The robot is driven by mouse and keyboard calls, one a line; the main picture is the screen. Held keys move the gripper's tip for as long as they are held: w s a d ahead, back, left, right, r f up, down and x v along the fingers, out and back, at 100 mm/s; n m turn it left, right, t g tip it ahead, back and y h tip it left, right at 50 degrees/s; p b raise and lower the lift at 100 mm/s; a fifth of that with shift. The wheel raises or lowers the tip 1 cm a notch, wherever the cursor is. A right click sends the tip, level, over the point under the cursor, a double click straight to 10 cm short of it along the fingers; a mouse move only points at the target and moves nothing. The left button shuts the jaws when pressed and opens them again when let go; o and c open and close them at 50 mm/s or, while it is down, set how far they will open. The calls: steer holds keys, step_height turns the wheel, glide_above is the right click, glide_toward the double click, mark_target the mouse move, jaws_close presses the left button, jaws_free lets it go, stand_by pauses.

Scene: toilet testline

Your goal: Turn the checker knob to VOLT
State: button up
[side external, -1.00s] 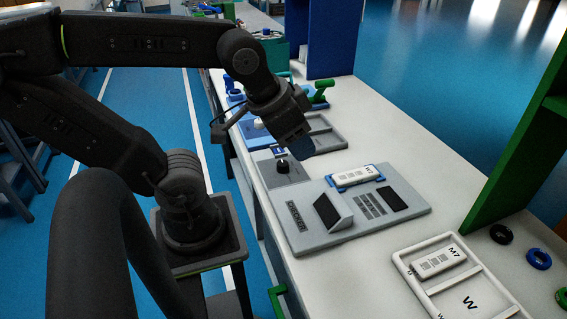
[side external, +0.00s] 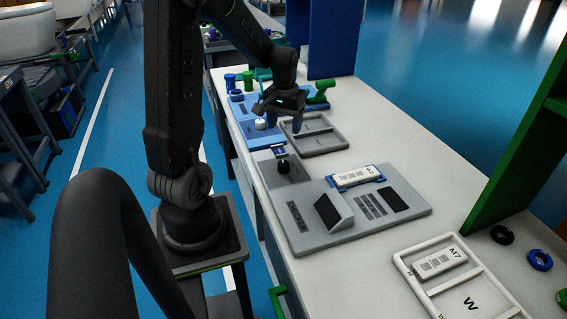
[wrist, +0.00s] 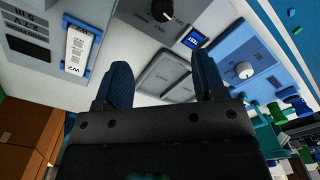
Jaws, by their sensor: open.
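The black knob (side external: 284,166) stands on a grey plate (side external: 296,176) beside the checker board (side external: 318,243). In the wrist view the knob (wrist: 162,11) is at the top edge, partly cut off, with a white mark on it. A small blue display (wrist: 194,38) with white text, too small to read surely, is beside it. My gripper (side external: 281,113) is open and empty, above the bench and farther along it than the knob. In the wrist view its two fingers (wrist: 164,78) are apart, with the grey tray between them and the knob beyond the tips.
A grey tray (side external: 330,145) lies beside the knob plate. A blue panel (wrist: 222,68) carries a white knob (wrist: 244,70). A white module (side external: 358,176) sits in a blue holder on the checker board. A white tray (side external: 404,262) holds an M7 module. Green and blue fixtures stand at the far end.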

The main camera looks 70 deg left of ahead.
mark_target(283, 163)
steer(key=f, duration=1.4)
steer(key=shift+s+a+f, duration=0.1)
steer(key=shift+a, duration=0.1)
steer(key=shift+c, duration=0.4)
steer(key=c, duration=0.8)
steer(key=shift+c, duration=0.2)
steer(key=m, duration=1)
steer(key=shift+m, duration=0.3)
